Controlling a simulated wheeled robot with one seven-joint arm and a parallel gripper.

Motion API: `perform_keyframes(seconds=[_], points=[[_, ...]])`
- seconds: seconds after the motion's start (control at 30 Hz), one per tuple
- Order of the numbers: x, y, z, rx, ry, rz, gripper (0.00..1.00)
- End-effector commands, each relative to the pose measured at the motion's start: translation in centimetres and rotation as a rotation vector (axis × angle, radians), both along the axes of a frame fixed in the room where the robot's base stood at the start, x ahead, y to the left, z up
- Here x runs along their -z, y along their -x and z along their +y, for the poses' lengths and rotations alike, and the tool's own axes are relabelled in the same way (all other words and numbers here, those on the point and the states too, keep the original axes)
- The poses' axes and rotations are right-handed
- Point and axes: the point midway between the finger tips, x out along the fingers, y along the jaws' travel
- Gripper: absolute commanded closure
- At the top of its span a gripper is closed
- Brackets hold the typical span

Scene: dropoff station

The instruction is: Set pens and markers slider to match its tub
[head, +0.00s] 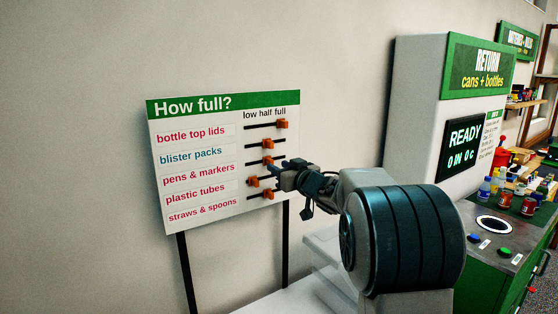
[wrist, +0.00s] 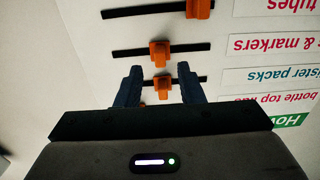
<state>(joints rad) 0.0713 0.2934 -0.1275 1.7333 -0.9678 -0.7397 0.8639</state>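The "How full?" board (head: 200,150) has low, half and full positions. The pens & markers slider (head: 268,160) is an orange knob at about half; it also shows in the wrist view (wrist: 159,52), where the board appears upside down. My gripper (head: 279,168) is in front of the board, just right of the pens & markers and plastic tubes knobs. In the wrist view its fingers (wrist: 160,68) are open and empty. They straddle the blister packs knob (wrist: 161,84) in the picture, with the pens & markers knob just beyond the tips. Contact cannot be told. No pens and markers tub is recognisable.
The bottle top lids knob (head: 282,124) is at full. The plastic tubes knob (head: 253,181) is at low, and the straws & spoons knob (head: 267,195) is near half. A return machine (head: 415,100) and a green counter (head: 480,270) with bottles stand at the right.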

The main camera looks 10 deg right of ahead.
Motion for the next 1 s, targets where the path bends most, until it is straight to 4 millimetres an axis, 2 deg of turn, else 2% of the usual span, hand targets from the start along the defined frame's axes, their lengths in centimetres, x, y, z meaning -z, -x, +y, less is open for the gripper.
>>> perform_keyframes(seconds=[0.1,0.3,0.63,0.67,0.77,1.0], points=[[-0.2,-1.7,0.7,-0.001,-0.001,0.0,0.65],[0.0,-3.2,1.2,0.003,-0.001,0.0,0.65],[0.0,-3.4,1.2,0.003,0.0,-0.001,0.65],[0.0,-3.4,1.2,0.003,0.0,-0.001,0.71],[0.0,-3.4,1.2,0.003,0.0,-0.001,0.99],[0.0,-3.3,1.6,0.003,-0.001,-0.001,1.0]])
